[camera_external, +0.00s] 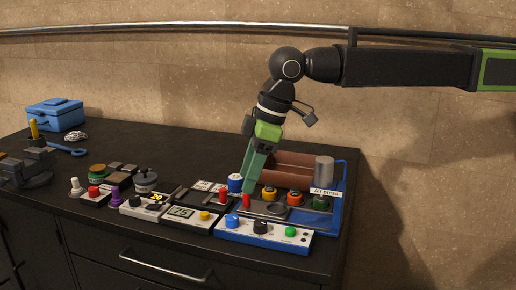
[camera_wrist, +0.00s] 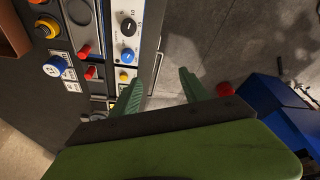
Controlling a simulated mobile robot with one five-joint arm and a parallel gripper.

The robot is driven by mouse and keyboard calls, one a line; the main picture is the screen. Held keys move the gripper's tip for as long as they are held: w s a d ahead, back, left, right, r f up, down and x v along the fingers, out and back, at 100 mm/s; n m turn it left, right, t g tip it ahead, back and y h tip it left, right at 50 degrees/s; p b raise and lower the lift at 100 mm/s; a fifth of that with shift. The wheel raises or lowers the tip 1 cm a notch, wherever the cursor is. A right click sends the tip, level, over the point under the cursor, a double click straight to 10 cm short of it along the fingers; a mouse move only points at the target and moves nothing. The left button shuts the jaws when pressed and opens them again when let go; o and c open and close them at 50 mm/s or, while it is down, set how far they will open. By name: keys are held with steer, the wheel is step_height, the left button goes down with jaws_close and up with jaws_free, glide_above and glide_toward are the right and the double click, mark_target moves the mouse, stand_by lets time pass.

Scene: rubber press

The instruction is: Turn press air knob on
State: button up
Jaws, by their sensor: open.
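I cannot tell for sure which knob is the press air knob. An orange knob (camera_external: 295,198) and a yellow knob (camera_external: 269,194) sit to its left. My gripper (camera_external: 248,188) points down by the press's left side, near a blue knob (camera_external: 235,183) and a red lever (camera_external: 246,201). In the wrist view its two green fingers (camera_wrist: 160,88) are apart with nothing between them.
A white and blue control panel (camera_external: 262,236) with several knobs lies along the front edge. Left of it are a display box (camera_external: 187,216) and other small devices. A blue toolbox (camera_external: 56,114) is at the far left. The back middle of the bench is clear.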

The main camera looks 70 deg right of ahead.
steer(key=d+y, duration=0.1)
steer(key=d, duration=0.9)
steer(key=b, duration=1.6)
glide_toward(233, 217)
steer(key=x, duration=0.9)
steer(key=shift+w+d, duration=0.1)
steer(key=shift+r, duration=0.15)
jaws_close()
